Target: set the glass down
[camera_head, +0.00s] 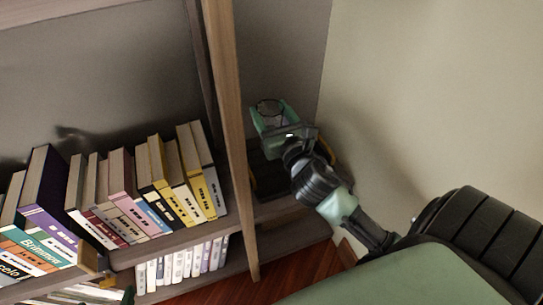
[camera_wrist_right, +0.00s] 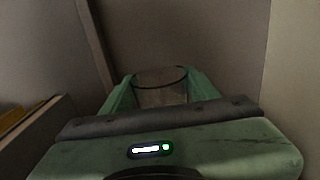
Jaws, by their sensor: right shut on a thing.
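A clear glass (camera_head: 269,108) is at the far corner of the shelf, right of the wooden upright, in the head view. My right gripper (camera_head: 272,122) is shut on it, with the green fingers on either side. In the right wrist view the glass (camera_wrist_right: 160,88) stands between the two fingers, its round rim showing at the top. It looks empty. Its base is hidden behind the gripper body, so I cannot tell whether it touches anything below. My left gripper is not clearly seen.
A wooden upright (camera_head: 229,130) stands just left of the right gripper. Several books (camera_head: 150,195) fill the shelf to its left. A dark object (camera_head: 266,176) sits below the gripper in the shelf bay (camera_head: 285,235). A pale wall (camera_head: 420,100) closes the right side.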

